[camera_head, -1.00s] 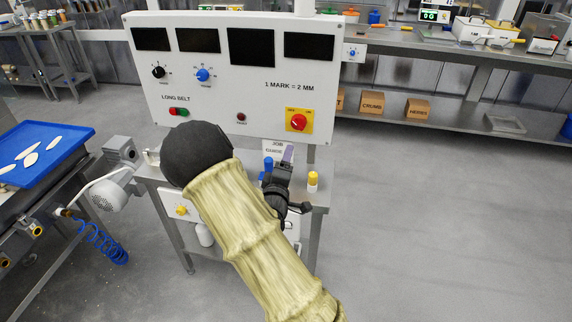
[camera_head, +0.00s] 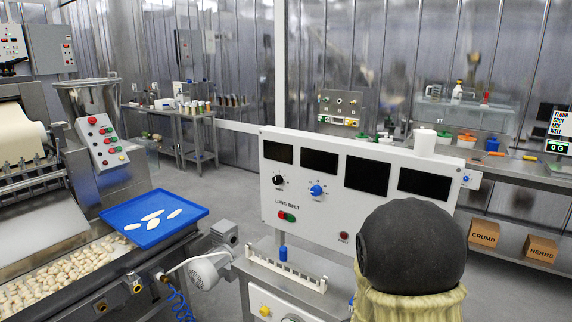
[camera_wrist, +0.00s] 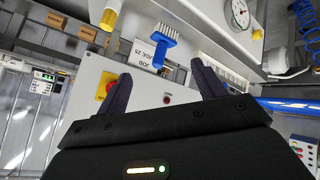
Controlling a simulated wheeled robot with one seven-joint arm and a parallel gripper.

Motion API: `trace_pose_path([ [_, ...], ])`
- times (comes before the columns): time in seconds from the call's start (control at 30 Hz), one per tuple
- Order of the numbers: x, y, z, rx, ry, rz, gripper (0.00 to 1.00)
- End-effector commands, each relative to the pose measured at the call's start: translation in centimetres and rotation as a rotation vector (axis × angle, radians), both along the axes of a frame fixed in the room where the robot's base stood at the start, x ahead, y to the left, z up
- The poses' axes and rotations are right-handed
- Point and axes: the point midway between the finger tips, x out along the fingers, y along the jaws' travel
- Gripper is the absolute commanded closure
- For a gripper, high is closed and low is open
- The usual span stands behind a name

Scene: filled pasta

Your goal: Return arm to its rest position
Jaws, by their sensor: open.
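My gripper (camera_wrist: 160,92) shows in the wrist view with its two dark fingers spread apart and nothing between them. Beyond the fingers are a blue brush (camera_wrist: 158,48), a job gauge card (camera_wrist: 143,55) and the white control panel with a red and yellow knob (camera_wrist: 104,88). In the head view, my arm's sleeved link and black rounded joint stand in front of the right part of the control panel (camera_head: 318,232); the gripper itself is hidden there.
The small bench (camera_head: 262,268) below the panel holds a white toothed rack (camera_head: 285,272) and a blue-topped item (camera_head: 283,253). A blue tray (camera_head: 120,212) with several pale pieces sits on the machine at left. CRUMB and HERBS boxes (camera_head: 483,234) are on a lower shelf at right.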

Motion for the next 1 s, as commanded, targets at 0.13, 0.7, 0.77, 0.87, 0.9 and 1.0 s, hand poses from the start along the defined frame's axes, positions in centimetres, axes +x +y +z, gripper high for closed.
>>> trace_pose_path([
  [0.13,-3.9,2.3,2.9,0.191,0.126,-0.025,0.31],
  [0.7,-16.8,4.8,8.7,0.375,0.507,-0.176,0.31],
  [0.77,-16.7,4.8,8.7,0.375,0.506,-0.175,0.31],
  [0.87,-16.7,4.8,8.7,0.376,0.506,-0.174,0.31],
  [0.9,-16.7,4.8,8.7,0.376,0.506,-0.174,0.31],
  [1.0,-16.7,4.8,8.7,0.375,0.505,-0.173,0.31],
])
